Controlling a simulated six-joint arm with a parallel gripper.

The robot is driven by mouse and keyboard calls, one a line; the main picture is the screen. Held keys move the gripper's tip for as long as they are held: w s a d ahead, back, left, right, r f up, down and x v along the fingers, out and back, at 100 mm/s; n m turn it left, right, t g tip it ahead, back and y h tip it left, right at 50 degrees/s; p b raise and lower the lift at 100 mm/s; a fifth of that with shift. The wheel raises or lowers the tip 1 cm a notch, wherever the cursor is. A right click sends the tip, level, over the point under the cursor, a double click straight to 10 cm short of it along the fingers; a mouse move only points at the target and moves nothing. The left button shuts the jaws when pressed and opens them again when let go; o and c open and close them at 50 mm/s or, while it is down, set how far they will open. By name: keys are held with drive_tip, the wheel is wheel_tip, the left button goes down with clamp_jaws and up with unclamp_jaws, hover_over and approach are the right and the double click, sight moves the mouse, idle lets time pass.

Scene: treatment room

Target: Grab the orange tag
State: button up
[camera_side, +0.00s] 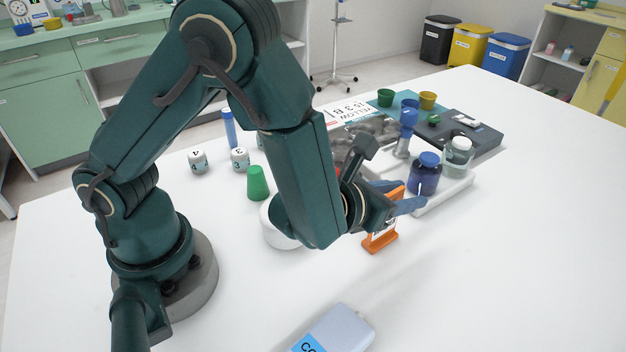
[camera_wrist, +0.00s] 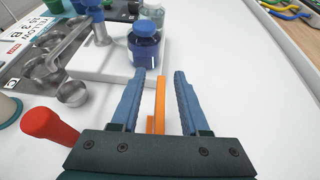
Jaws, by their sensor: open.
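The orange tag (camera_side: 381,240) stands upright on the white table, a thin plate with a foot and a pale label on its face. In the wrist view the orange tag (camera_wrist: 159,100) shows edge-on between the two blue fingers. My gripper (camera_side: 408,200) is open, with one finger on each side of the tag. The upper part of the tag is partly hidden by the fingers in the side view.
A blue jar (camera_side: 425,175) and a clear jar (camera_side: 458,157) stand on a white tray (camera_side: 440,200) just beyond the tag. A pale blue box (camera_side: 345,328) lies in front. The table's right side is clear.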

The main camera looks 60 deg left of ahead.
clamp_jaws()
drive_tip(key=shift+r, duration=0.1)
idle(0.3)
